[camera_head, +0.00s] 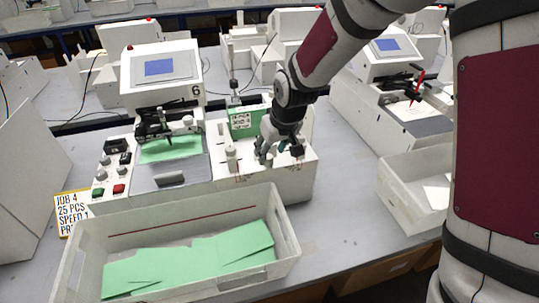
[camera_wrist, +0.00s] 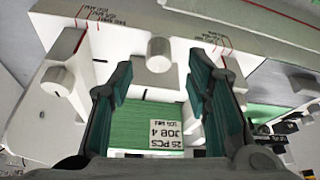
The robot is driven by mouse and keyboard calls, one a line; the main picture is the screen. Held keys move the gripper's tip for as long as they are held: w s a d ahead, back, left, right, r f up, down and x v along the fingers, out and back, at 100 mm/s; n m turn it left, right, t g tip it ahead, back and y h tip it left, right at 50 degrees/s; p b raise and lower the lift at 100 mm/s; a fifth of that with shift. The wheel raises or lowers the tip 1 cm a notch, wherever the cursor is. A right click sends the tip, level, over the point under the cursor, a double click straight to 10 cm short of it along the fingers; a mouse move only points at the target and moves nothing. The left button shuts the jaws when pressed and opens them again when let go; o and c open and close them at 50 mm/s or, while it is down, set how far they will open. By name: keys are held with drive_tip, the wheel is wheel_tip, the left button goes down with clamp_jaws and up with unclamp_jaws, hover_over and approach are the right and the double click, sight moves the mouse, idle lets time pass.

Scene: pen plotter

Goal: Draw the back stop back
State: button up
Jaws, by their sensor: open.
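The feed bay at the right end of the machine holds a green stack (camera_wrist: 140,128) with a white card (camera_wrist: 166,133) marked 25 PCS JOB 4. In the wrist view a short round white knob (camera_wrist: 159,55) stands at the bay's edge between two red-marked scales. It looks like part of the back stop, though I cannot be sure. My gripper (camera_wrist: 160,78) is open, with one finger on each side of the knob's line and no visible contact. In the head view my gripper (camera_head: 279,152) is low over the bay and hides much of it.
Another white knobbed piece (camera_wrist: 58,80) stands at left in the wrist view, and a white post (camera_head: 231,153) left of my gripper in the head view. A white bin (camera_head: 170,215) with green sheets stands in front. Another open bin (camera_head: 405,205) is at right.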

drive_tip(key=v, duration=0.8)
drive_tip(key=shift+s+d+r, duration=0.1)
drive_tip(key=shift+s+r, duration=0.1)
drive_tip(key=s+d+r+m+t+h, duration=0.1)
drive_tip(key=s+d+r+m+h, duration=0.1)
drive_tip(key=s+d+r, duration=0.75)
drive_tip(key=s+d+r+m, duration=0.1)
drive_tip(key=s, duration=0.7)
drive_tip(key=s+d+r+m, duration=0.1)
drive_tip(key=s+d+r, duration=0.1)
drive_tip(key=s, duration=0.6)
drive_tip(key=shift+m+t, duration=0.3)
drive_tip(key=shift+m, duration=0.1)
